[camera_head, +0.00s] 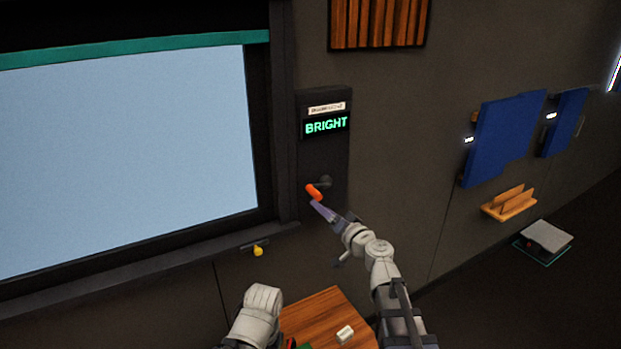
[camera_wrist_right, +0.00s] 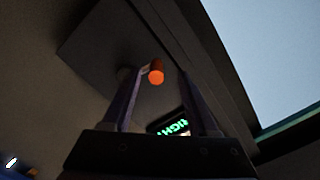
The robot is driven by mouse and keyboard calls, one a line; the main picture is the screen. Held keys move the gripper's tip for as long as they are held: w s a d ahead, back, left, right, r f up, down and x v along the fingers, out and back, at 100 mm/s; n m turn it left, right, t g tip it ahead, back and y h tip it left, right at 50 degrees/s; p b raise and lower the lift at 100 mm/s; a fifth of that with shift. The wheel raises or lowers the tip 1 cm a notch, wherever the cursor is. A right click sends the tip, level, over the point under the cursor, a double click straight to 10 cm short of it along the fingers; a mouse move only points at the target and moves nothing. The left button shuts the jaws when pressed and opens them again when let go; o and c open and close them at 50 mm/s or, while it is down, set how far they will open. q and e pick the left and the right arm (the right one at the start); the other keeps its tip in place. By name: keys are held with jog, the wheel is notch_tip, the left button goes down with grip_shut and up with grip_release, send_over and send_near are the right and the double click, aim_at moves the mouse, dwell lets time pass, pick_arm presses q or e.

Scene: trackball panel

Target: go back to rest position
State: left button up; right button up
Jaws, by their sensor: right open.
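A dark wall panel (camera_head: 322,150) carries a lit green display (camera_head: 326,125) reading "BRIGHT". Below the display is an orange-tipped lever (camera_head: 314,191). My right gripper (camera_head: 316,206) is at the lower end of the lever, close to the orange tip. In the right wrist view the open fingers of my right gripper (camera_wrist_right: 160,75) stand on either side of the orange tip (camera_wrist_right: 156,72). I cannot tell whether a finger touches it. Part of my left arm shows at the bottom of the head view, but its gripper does not.
A large pale screen (camera_head: 120,150) fills the left, with a ledge (camera_head: 140,256) and small yellow item (camera_head: 258,251) below. A wooden table (camera_head: 315,312) with a white block (camera_head: 345,334) lies near my arms. Blue panels (camera_head: 500,135) and a wooden holder (camera_head: 510,204) are at right.

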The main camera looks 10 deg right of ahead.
jog(key=s+a+f+n+g, duration=0.3)
jog(key=s+f+g, duration=0.2)
jog(key=s+f, duration=0.15)
jog(key=s+a+f+n+g, duration=0.2)
jog(key=s+f+g, duration=0.2)
jog(key=s+f, duration=0.3)
jog(key=s+d+f+m+g+h, duration=0.1)
jog(key=s+d+f+g+h, duration=0.6)
jog(key=s+d, duration=0.35)
jog(key=s+a+n+h, duration=0.1)
jog(key=s+a+n, duration=0.2)
jog(key=a, duration=0.9)
jog(key=s, duration=0.2)
jog(key=shift+s+f+h, duration=0.35)
jog(key=shift+s+h, duration=0.05)
